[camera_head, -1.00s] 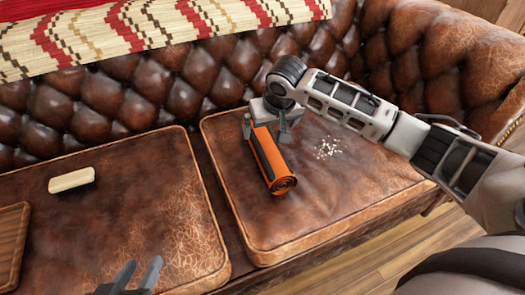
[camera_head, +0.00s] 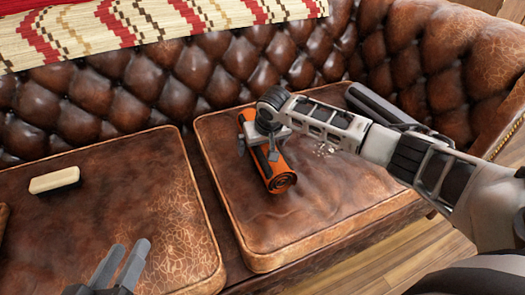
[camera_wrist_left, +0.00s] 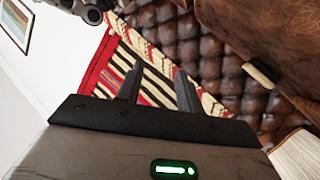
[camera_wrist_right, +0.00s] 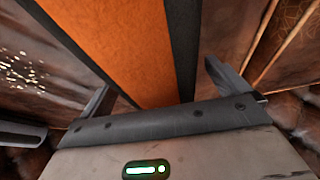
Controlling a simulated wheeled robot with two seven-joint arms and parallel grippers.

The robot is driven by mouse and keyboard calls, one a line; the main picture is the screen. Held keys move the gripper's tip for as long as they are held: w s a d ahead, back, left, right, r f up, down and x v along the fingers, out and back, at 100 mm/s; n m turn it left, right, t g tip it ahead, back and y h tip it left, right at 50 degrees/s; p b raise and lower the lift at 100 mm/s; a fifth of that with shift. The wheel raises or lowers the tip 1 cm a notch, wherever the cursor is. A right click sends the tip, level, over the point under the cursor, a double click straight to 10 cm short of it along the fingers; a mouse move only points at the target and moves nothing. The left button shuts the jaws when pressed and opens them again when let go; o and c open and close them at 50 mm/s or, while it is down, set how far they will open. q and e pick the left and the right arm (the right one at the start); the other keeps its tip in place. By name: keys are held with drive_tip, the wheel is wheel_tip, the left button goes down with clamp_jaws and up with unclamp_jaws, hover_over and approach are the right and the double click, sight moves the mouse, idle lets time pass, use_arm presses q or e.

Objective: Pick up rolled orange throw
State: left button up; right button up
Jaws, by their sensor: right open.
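The rolled orange throw (camera_head: 279,177), orange with dark bands, lies on the right seat cushion. In the head view my right gripper (camera_head: 257,150) is over its middle, with a finger to each side, and hides part of it. In the right wrist view the throw (camera_wrist_right: 125,45) runs between the spread fingers of the right gripper (camera_wrist_right: 158,88); I cannot tell whether either finger touches it. My left gripper (camera_head: 121,265) is open and empty, low in the head view. Its parted fingers also show in the left wrist view (camera_wrist_left: 158,90).
Pale specks (camera_head: 325,150) mark the right cushion (camera_head: 310,225). A dark long shape (camera_head: 372,103) lies behind my right arm.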

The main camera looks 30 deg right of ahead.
drive_tip(key=shift+r, duration=0.1)
drive_tip(key=c, duration=1.2)
